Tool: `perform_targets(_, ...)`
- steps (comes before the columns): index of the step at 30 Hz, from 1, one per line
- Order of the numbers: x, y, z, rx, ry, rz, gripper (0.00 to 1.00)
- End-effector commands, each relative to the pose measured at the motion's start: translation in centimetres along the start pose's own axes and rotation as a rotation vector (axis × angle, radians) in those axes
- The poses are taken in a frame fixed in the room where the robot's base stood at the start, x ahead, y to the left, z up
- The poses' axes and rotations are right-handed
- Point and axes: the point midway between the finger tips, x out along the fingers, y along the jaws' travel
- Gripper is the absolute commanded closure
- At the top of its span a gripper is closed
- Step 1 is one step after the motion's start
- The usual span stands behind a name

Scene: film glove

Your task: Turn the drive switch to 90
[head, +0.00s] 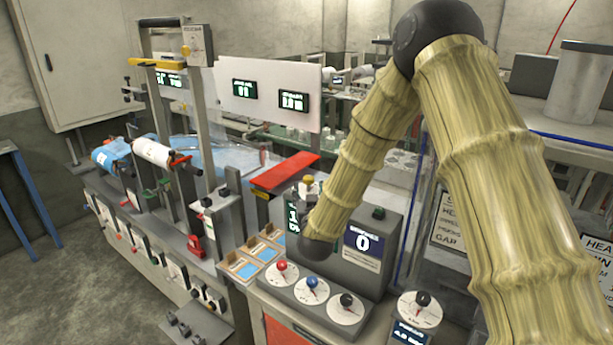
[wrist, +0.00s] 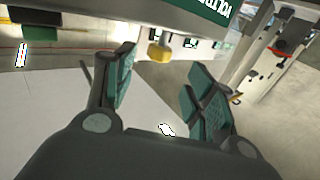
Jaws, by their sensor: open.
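No label reading "drive" is legible, so I cannot tell which control is the drive switch. In the head view, red (head: 282,266), blue (head: 311,282) and black (head: 346,299) knobs sit on round white dials in a row on the grey console. A display (head: 362,244) above them reads 0. A yellow knob (head: 308,180) shows behind the forearm. In the wrist view, my gripper (wrist: 158,78) is open and empty. A yellow knob (wrist: 160,52) lies beyond the fingers, apart from them, below a panel with partly cut-off lettering. The head view does not show the fingers clearly.
Another black knob (head: 422,298) on a white dial stands at the console's right. A red flap (head: 287,172) juts out left of my arm. A machine with rollers (head: 155,153) stands at left. Open floor (head: 60,285) is at lower left.

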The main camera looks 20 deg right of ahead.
Motion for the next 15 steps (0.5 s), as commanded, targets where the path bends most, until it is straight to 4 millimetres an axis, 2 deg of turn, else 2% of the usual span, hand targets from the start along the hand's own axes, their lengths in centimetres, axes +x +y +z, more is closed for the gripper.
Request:
perform_targets(9, 5.2, 0.1, -0.3, 0.000, -0.001, 0.001, 0.46)
perform_targets(15, 7.3, -0.1, -0.2, 0.000, -0.001, -0.001, 0.46)
